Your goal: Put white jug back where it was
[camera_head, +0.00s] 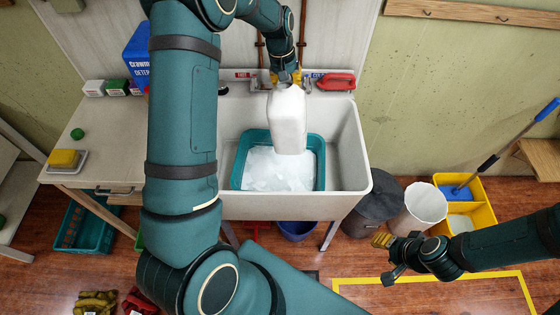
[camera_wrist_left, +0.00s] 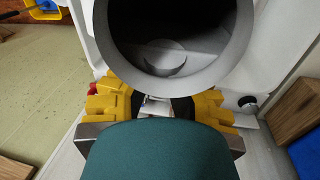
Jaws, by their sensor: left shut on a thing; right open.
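The white jug (camera_head: 288,122) hangs over the teal basin (camera_head: 321,165) in the sink, its lower end in front of the basin's back part. My left gripper (camera_head: 285,77) is shut on the jug's upper end, near the taps. In the left wrist view, the yellow fingers (camera_wrist_left: 160,103) are in front of a wide round pale rim (camera_wrist_left: 240,62) with a dark hollow inside; I cannot tell for sure whether this is the jug. My right gripper (camera_head: 383,243) is open and empty, low at the right, apart from the jug.
The white sink (camera_head: 348,150) holds the basin with whitish contents. A red object (camera_head: 336,81) lies on its back ledge. The left counter (camera_head: 110,140) bears a blue detergent box (camera_head: 137,55), small boxes and a yellow sponge (camera_head: 64,158). Bins and a yellow bucket (camera_head: 480,212) stand right.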

